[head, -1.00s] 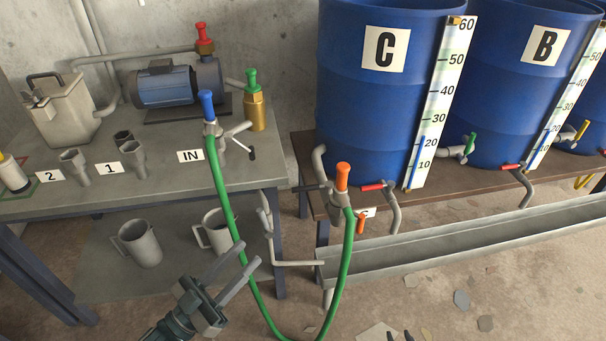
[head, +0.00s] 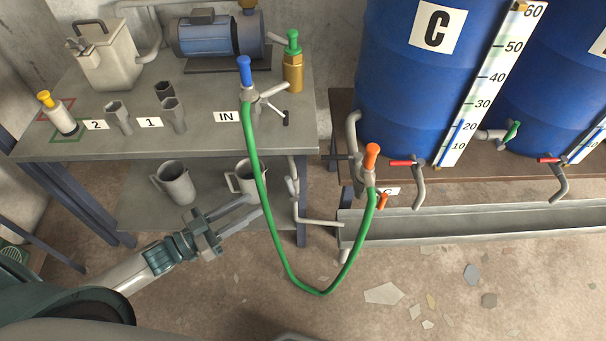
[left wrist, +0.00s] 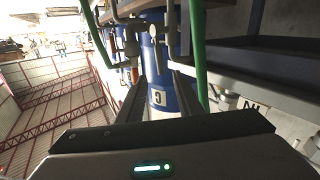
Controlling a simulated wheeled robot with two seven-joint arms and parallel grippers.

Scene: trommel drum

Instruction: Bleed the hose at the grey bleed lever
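The green hose (head: 262,200) hangs in a loop from the blue-capped coupling (head: 245,78) at the IN label to the orange-capped coupling (head: 371,158) by drum C. A small lever with a dark grey grip (head: 286,118) sticks out low on the right of the IN fitting. My left gripper (head: 254,206) is open and empty, below the table top and just left of the hose in the head view. Its two spread fingers show in the left wrist view (left wrist: 157,80), with the hose (left wrist: 196,50) to their right. My right gripper is out of view.
Drum C (head: 400,100) and a metal trough (head: 440,224) are at right. The floor in front is clear except for flakes.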

